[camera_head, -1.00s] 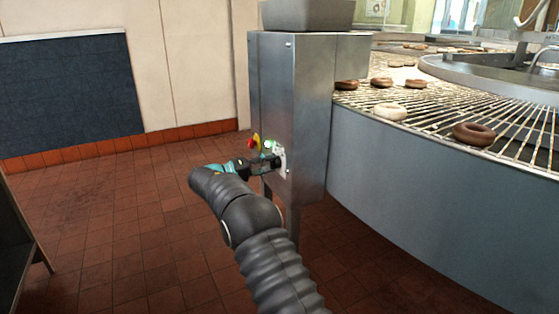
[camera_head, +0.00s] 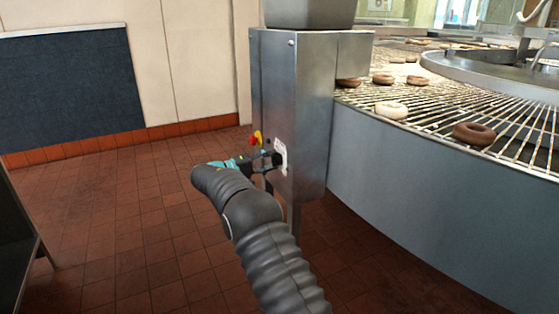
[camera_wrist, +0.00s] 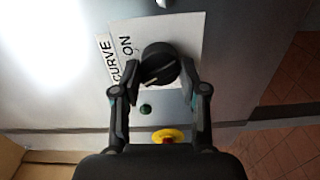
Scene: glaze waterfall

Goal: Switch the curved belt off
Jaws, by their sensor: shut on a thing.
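The black rotary knob (camera_wrist: 160,65) sits on a white plate (camera_wrist: 193,32) marked "CURVE" and "ON" in the wrist view. A pale line slants across its face; I cannot tell for sure which mark it points to. My gripper (camera_wrist: 153,82) has its two fingers closed on opposite sides of the knob. A small green lamp (camera_wrist: 145,109) beside the knob looks dark. In the head view my gripper (camera_head: 262,161) reaches the side of the steel cabinet (camera_head: 307,110), at the white plate (camera_head: 281,149). The curved belt (camera_head: 435,108) carries several donuts.
A red and yellow emergency button (camera_wrist: 167,136) sits near the lamp; it also shows in the head view (camera_head: 255,138). A steel drum wall (camera_head: 400,190) curves below the belt at right. The tiled floor (camera_head: 110,220) at left is open.

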